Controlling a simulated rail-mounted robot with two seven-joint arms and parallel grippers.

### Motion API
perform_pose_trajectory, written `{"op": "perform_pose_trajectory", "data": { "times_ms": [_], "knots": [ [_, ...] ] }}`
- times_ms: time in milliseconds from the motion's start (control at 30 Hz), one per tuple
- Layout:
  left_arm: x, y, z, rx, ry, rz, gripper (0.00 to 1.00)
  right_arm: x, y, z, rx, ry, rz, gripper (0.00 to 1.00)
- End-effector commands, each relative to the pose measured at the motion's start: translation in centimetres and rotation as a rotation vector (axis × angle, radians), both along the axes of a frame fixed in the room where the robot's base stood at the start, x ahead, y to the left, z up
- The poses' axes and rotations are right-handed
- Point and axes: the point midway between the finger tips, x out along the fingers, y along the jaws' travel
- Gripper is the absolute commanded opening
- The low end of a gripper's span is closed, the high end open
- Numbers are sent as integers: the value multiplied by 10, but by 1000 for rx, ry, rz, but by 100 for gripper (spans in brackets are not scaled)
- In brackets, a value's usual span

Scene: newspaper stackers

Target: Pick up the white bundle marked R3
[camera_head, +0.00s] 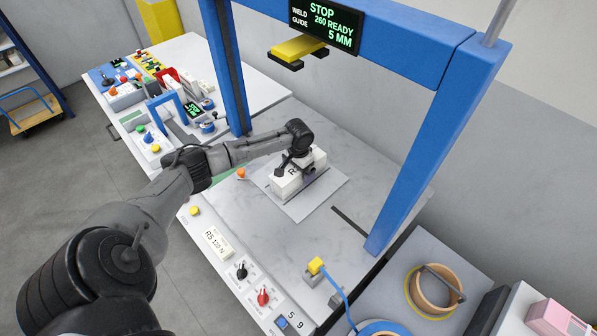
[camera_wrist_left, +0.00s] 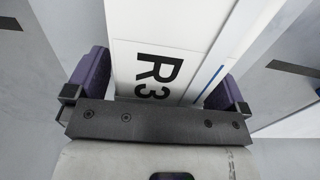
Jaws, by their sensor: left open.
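The white bundle marked R3 (camera_head: 284,186) lies on a grey plate on the bench, under the blue frame. My left gripper (camera_head: 297,168) is over it from above and hides part of its top. In the left wrist view the bundle's white top (camera_wrist_left: 150,28) shows a black "R3" and a blue line. The purple finger pads of my left gripper (camera_wrist_left: 160,80) are open, one on each side of the bundle. I cannot tell whether either pad touches it. My right gripper is not in view.
Blue frame posts (camera_head: 437,135) stand right and behind, with a display (camera_head: 326,22) reading "STOP" and a yellow-and-black part (camera_head: 298,48) overhead. A control panel (camera_head: 240,265) runs along the front edge. A yellow-tipped part with a blue cable (camera_head: 316,266) sits front right. Bare bench lies around the plate (camera_head: 318,205).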

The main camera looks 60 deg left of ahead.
Motion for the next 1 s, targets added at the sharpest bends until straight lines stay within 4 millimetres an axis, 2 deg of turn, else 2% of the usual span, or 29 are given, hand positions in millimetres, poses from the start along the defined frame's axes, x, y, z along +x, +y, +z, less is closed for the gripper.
{"op": "perform_pose_trajectory", "data": {
  "times_ms": [67, 1000],
  "knots": [
    [0, 0, 0, 0, 0, 0, 97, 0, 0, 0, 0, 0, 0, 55],
    [1, 1, 3, 1, -5, 1, 7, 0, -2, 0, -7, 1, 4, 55]
  ]
}}
